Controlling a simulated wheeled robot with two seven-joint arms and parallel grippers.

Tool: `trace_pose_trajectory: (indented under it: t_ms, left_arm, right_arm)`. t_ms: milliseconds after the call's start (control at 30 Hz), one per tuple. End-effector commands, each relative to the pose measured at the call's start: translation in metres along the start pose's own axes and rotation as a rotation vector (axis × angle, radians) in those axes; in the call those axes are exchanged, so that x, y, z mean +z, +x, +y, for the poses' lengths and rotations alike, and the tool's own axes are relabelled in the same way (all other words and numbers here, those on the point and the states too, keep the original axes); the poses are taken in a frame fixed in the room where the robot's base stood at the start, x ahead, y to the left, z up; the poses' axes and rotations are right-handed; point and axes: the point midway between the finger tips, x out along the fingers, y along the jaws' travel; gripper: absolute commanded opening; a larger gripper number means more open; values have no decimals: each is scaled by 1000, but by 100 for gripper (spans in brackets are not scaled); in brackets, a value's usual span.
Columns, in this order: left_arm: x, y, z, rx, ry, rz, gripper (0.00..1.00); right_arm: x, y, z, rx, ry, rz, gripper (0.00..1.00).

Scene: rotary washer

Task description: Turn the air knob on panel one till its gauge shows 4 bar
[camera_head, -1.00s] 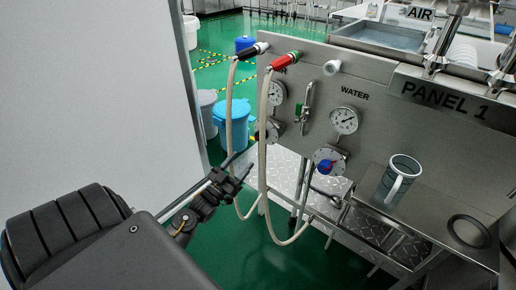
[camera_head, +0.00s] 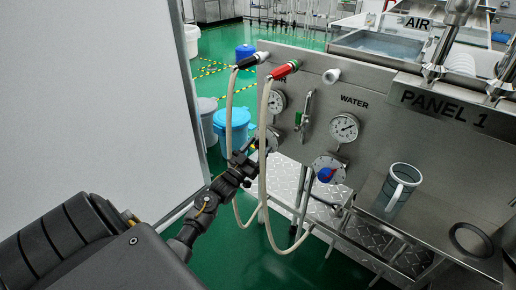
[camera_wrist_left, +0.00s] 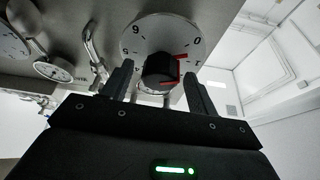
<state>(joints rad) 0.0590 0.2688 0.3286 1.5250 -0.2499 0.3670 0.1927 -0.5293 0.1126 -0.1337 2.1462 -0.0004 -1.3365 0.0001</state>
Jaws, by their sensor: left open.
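Panel 1 (camera_head: 400,130) is a grey metal panel. Its air gauge (camera_head: 277,102) is a white dial below the partly covered AIR label; its needle is too small to read. The air knob below it is mostly hidden in the head view by my left gripper (camera_head: 254,152) and a hose. In the left wrist view the air knob (camera_wrist_left: 158,72) is black with a red pointer, on a round numbered plate (camera_wrist_left: 150,32). My left gripper (camera_wrist_left: 157,75) is open, one finger on each side of the knob; contact cannot be told. My right gripper is not in view.
Two pale hoses (camera_head: 265,190) hang from the panel top close by my left gripper. The water gauge (camera_head: 344,127) and blue water knob (camera_head: 326,174) are to the right. A mug (camera_head: 400,185) stands on the ledge. A white wall (camera_head: 95,100) fills the left.

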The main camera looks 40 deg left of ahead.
Motion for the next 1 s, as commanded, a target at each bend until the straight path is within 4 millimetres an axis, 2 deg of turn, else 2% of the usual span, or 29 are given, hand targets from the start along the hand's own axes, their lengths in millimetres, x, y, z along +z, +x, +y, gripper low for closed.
trace_pose_trajectory:
  t_ms: [267,633,1000]
  left_arm:
    - [0,2,0,0,0,0,59]
    - [0,2,0,0,0,0,14]
    - [0,1,-1,28,70,-2,14]
  right_arm:
    - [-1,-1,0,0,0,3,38]
    - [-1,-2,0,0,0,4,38]
    - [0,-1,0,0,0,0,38]
